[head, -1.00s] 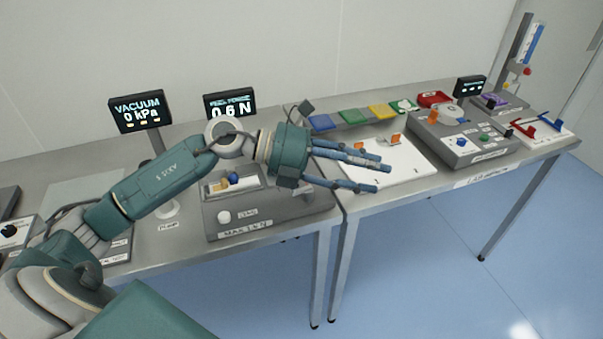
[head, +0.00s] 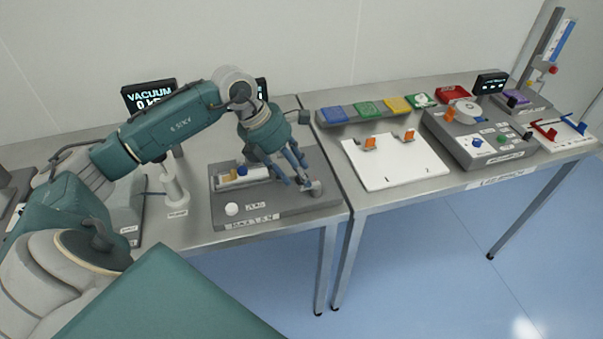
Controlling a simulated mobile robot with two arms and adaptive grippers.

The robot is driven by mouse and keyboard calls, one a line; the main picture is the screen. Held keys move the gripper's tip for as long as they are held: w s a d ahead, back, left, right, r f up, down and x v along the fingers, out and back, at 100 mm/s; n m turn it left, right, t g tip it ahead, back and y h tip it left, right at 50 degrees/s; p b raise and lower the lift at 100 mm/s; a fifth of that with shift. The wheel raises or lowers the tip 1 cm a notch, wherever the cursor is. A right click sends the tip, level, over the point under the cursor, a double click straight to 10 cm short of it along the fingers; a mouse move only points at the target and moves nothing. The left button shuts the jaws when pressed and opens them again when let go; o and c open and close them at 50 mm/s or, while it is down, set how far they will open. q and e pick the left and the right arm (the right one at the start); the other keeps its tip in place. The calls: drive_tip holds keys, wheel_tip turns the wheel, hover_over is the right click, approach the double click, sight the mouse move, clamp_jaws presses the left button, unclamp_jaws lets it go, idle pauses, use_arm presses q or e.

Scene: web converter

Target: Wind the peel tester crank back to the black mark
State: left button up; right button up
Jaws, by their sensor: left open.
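The peel tester (head: 285,212) is a grey block at the right end of the left table, with a white zero knob (head: 232,209) on its front left. A small grey crank knob (head: 315,187) shows at its right side. My left gripper (head: 298,178) points down over the tester's right part, fingers spread open, with the tips close to the crank. I cannot tell if they touch it. The fingers and hand cover part of the crank, and I cannot make out the black mark. The force display (head: 262,88) is mostly hidden behind my arm. My right gripper is not in view.
A vacuum display (head: 148,97) and a pale post (head: 175,186) stand left of the tester. A white board (head: 395,170) with orange clips lies on the right table. Colored trays (head: 365,108) stand behind it. A grey device (head: 480,142) stands farther right.

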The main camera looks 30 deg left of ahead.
use_arm(q)
drive_tip(key=shift+x, duration=1.45)
drive_tip(key=shift+r, duration=0.1)
clamp_jaws()
drive_tip(key=shift+w+a+m+b, duration=0.25)
drive_tip(key=shift+m+b, duration=0.15)
drive_tip(key=shift+b, duration=0.5)
drive_tip(key=shift+m+h+b, duration=0.3)
drive_tip(key=shift+m+b, duration=0.1)
drive_tip(key=shift+r, duration=0.15)
